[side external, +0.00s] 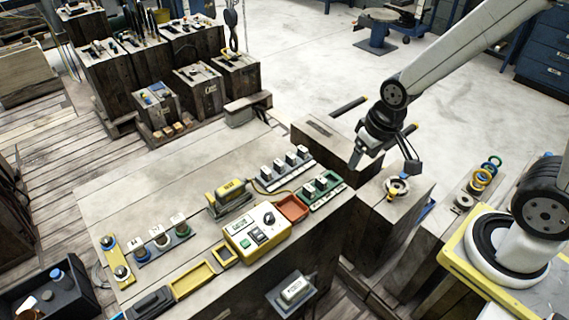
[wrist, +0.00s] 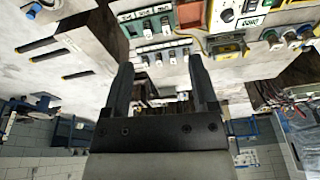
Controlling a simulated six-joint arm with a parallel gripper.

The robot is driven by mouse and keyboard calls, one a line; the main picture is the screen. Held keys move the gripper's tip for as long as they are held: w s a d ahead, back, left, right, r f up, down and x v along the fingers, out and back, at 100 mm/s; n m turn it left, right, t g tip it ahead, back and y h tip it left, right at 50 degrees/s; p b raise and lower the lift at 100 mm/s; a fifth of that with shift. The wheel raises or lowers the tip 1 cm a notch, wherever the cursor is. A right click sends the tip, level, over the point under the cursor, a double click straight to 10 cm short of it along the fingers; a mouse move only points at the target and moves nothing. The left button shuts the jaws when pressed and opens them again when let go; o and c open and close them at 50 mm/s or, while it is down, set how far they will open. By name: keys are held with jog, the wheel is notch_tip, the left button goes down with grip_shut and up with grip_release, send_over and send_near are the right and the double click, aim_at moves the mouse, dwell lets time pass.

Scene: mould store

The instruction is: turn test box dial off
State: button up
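The yellow test box (side external: 262,245) sits on the wooden bench top in the side external view, with a pale face. Its black round dial (side external: 269,218) is near the upper right of that face; which mark it points at is too small to tell. A green button and a dark switch are below it. The dial also shows near the top edge of the wrist view (wrist: 227,15). My gripper (side external: 387,166) is up and to the right of the box, well apart from it. Its two fingers (wrist: 163,72) are spread with nothing between them.
A red tray (side external: 293,208) and a green-based switch block (side external: 323,188) stand right of the box. A yellow device (side external: 230,197) with a cable is behind it. Yellow trays (side external: 193,280) are to its left. A wooden block with a ring (side external: 397,187) is below my gripper.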

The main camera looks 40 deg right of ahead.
jog(key=w+a+f+m+g, duration=0.1)
jog(key=w+a+f+m, duration=0.45)
jog(key=w, duration=0.35)
jog(key=m+g, duration=0.1)
jog(key=m, duration=0.6)
send_over(269, 216)
notch_tip(269, 216, down, 7)
jog(key=shift+f, duration=0.15)
jog(key=shift+f+m, duration=0.1)
jog(key=shift+m, duration=0.15)
jog(key=shift+f, duration=0.15)
jog(key=shift+f, duration=3.75)
grip_shut()
